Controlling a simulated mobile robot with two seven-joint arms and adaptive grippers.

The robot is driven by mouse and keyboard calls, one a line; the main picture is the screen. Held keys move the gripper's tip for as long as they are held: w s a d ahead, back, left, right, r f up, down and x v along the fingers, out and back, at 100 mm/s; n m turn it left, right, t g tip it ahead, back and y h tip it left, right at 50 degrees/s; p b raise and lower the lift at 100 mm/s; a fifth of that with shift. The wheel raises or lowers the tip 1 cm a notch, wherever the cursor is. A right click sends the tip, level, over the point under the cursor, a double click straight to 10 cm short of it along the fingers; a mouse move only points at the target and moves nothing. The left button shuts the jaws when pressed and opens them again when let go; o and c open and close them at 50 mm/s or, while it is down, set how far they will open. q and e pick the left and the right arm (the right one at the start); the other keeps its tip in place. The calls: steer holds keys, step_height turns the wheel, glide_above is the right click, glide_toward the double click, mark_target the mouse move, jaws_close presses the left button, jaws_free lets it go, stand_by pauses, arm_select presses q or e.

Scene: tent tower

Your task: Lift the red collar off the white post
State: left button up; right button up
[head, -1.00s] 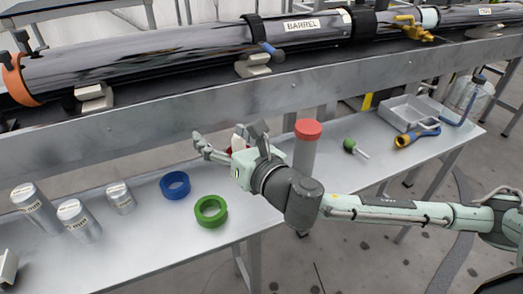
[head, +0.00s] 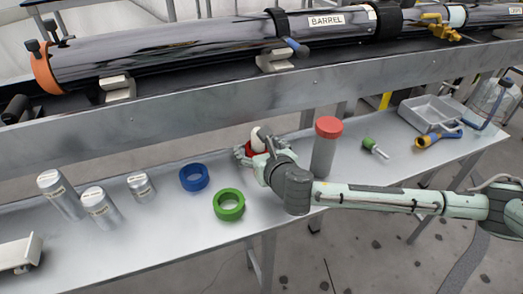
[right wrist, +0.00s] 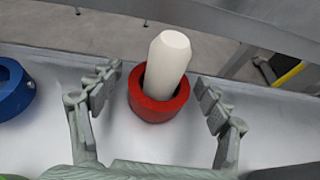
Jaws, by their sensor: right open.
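The red collar (right wrist: 158,108) sits around the lower part of the white post (right wrist: 168,62), which rises through it, in the right wrist view. In the head view the post (head: 258,136) shows behind my right gripper, and the collar (head: 249,149) is mostly hidden. My right gripper (right wrist: 153,97) is open, with one finger on each side of the collar and a visible gap to both. It also shows in the head view (head: 254,151), low over the bench. My left gripper is not in view.
On the bench (head: 185,235), a blue ring (head: 194,187) and a green ring (head: 219,212) lie left of my right gripper. A red-capped grey cylinder (head: 323,155) stands close to my right arm. Several metal canisters (head: 101,213) stand at left. A long barrel (head: 170,60) runs behind.

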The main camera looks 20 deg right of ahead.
steer(key=shift+c, duration=0.3)
steer(key=c, duration=1.2)
steer(key=shift+r, duration=4.95)
steer(key=shift+c, duration=0.2)
